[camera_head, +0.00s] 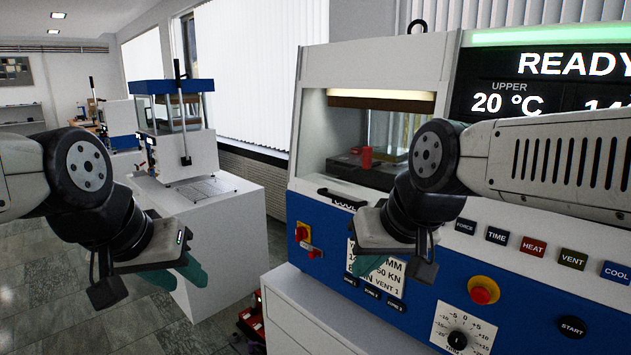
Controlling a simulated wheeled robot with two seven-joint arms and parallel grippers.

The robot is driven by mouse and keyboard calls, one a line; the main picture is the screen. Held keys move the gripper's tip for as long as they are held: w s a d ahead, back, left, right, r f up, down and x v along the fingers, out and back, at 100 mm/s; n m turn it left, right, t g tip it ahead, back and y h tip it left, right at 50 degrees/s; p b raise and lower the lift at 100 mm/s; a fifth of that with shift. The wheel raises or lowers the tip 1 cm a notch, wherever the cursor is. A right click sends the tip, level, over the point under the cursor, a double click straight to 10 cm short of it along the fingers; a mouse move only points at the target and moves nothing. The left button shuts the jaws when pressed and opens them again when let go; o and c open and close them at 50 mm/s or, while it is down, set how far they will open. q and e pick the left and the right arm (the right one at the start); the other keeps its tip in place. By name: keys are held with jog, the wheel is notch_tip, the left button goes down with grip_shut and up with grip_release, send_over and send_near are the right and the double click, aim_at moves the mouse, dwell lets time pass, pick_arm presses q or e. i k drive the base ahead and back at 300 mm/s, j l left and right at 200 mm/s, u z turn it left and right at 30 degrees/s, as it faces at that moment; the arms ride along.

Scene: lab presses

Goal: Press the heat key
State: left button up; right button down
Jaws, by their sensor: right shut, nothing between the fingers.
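My right gripper (368,264) is shut and empty, in front of the panel and well to the left of the heat key, partly covering a white label. Nothing covers the heat key.
Nearby controls are the FORCE key (465,226), the COOL key (616,271), a red stop button on yellow (483,291), a dial (458,338) and the START button (572,327). The display (560,75) reads READY. A smaller press (185,150) stands on a white cabinet behind.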

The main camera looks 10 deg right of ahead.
aim_at(534, 247)
jog(key=z, duration=1.15)
jog(key=k+l+z, duration=0.1)
jog(key=z, duration=0.5)
jog(key=k, duration=0.1)
